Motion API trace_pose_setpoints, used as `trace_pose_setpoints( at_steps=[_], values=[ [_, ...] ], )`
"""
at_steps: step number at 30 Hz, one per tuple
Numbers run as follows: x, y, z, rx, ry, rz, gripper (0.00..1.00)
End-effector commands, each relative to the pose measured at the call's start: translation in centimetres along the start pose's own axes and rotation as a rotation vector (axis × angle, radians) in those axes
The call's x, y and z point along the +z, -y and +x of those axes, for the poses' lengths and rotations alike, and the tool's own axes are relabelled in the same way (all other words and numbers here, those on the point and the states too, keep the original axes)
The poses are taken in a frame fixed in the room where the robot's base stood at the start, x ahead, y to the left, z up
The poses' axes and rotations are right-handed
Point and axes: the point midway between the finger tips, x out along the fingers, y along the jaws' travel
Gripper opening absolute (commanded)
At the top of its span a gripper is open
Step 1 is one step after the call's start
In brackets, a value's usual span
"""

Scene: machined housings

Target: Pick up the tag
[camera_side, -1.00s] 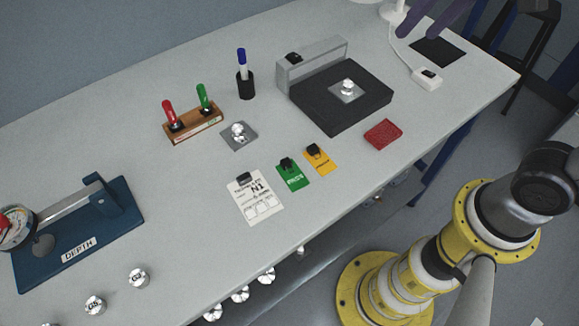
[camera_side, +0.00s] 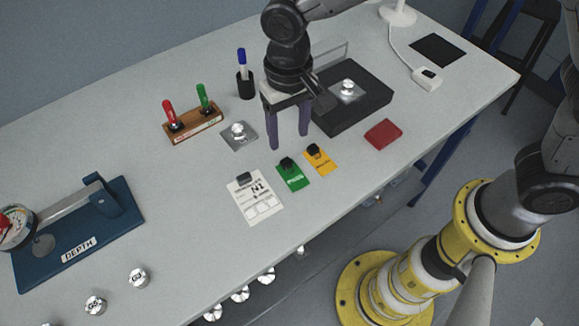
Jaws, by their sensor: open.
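A green tag (camera_side: 293,179) with a black clip lies on the table, just right of a white card marked N1 (camera_side: 257,202) with a dark clip. A yellow tag (camera_side: 324,163) with a black clip lies right of the green one. The pictures do not tell which tag is meant. My gripper (camera_side: 288,141) points down with its two dark purple fingers apart and nothing between them. The fingertips appear just behind the green and yellow tags in the picture; their height over the table is hard to tell.
A grey plate with a metal knob (camera_side: 239,135) lies left of my gripper. A dark block (camera_side: 365,105) stands close on its right. A wooden rack with red and green handles (camera_side: 195,126), a pen holder (camera_side: 245,87) and a red pad (camera_side: 383,134) are nearby. The front centre is clear.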

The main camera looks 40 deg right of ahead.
Motion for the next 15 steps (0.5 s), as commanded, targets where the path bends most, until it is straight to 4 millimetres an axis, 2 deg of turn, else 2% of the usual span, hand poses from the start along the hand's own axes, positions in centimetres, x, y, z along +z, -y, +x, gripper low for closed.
trace_pose_setpoints(
  at_steps=[3,11,15],
  values=[
    [0.0,-0.1,2.1,0.002,0.002,0.000,0.62],
    [-0.1,0.0,3.9,0.001,0.001,0.001,0.62],
    [-0.4,0.1,5.8,0.003,0.003,0.001,0.62]
  ],
)
